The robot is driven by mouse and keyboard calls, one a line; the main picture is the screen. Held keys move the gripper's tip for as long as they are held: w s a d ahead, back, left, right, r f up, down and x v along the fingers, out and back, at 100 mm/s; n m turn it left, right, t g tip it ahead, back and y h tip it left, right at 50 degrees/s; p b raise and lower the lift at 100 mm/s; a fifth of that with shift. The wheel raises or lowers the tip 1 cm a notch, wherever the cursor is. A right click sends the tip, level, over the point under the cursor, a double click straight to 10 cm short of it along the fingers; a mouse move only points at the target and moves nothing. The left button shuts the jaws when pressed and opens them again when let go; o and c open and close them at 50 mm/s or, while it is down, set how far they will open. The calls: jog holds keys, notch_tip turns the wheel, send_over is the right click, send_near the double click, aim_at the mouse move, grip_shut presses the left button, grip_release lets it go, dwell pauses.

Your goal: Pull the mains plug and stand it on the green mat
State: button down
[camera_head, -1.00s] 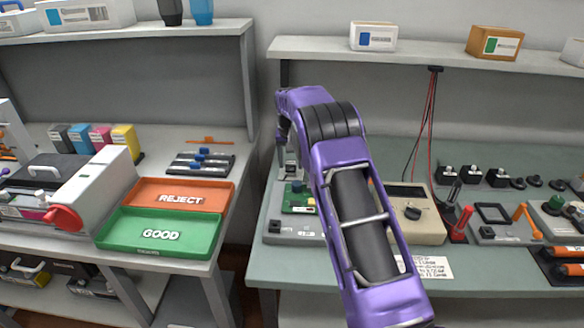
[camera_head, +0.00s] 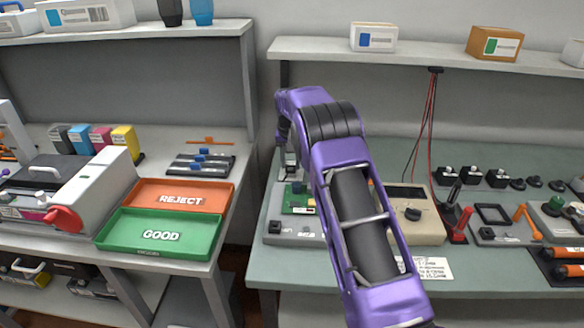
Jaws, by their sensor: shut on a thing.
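My gripper (camera_head: 291,171) is small in view, at the far end of my purple arm, low over the left part of the right bench. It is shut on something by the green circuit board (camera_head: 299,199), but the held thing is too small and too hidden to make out. The board sits on a grey test unit (camera_head: 290,233) with a black block (camera_head: 275,227) at its front left corner. I cannot identify the mains plug for certain. No separate green mat is distinct; the right bench top (camera_head: 262,268) is itself grey-green.
A beige meter (camera_head: 415,220) stands right of my arm, with red and black leads hanging behind it. Several black blocks (camera_head: 471,174) and tools lie farther right. A shelf (camera_head: 400,55) runs above. The left bench holds an orange REJECT tray (camera_head: 183,200) and a green GOOD tray (camera_head: 160,236).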

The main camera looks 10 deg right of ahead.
aim_at(291, 162)
jog(key=shift+r+p, duration=1.15)
jog(key=shift+r, duration=0.65)
dwell(0.5)
jog(key=shift+r, duration=0.7)
dwell(0.3)
jog(key=shift+r, duration=2)
